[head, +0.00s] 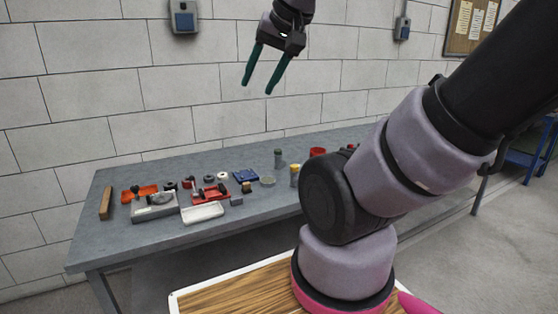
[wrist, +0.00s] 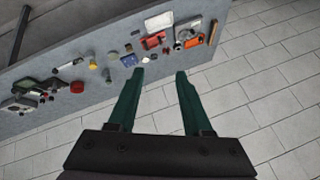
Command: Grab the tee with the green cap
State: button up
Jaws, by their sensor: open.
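An upright grey fitting with a dark, possibly greenish top (head: 278,158) stands toward the back of the grey workbench (head: 150,240). It looks like the tee with the green cap, but it is too small to be sure. It seems to show in the wrist view (wrist: 107,76), left of my fingers. A similar fitting with a yellow top (head: 294,175) stands in front of it and also shows in the wrist view (wrist: 92,63). My gripper (head: 257,88) is open and empty, high above the bench near the wall; its green fingers fill the middle of the wrist view (wrist: 161,74).
An orange tray (head: 140,192), grey box (head: 155,212), white tray (head: 202,213), blue block (head: 245,175) and red cylinder (head: 317,151) sit on the bench. My arm hides its right part. A block wall (head: 180,90) rises behind it.

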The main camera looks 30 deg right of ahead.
aim_at(280, 163)
jog(key=i+l+z, duration=0.15)
jog(key=i+z, duration=0.2)
jog(key=i, duration=0.7)
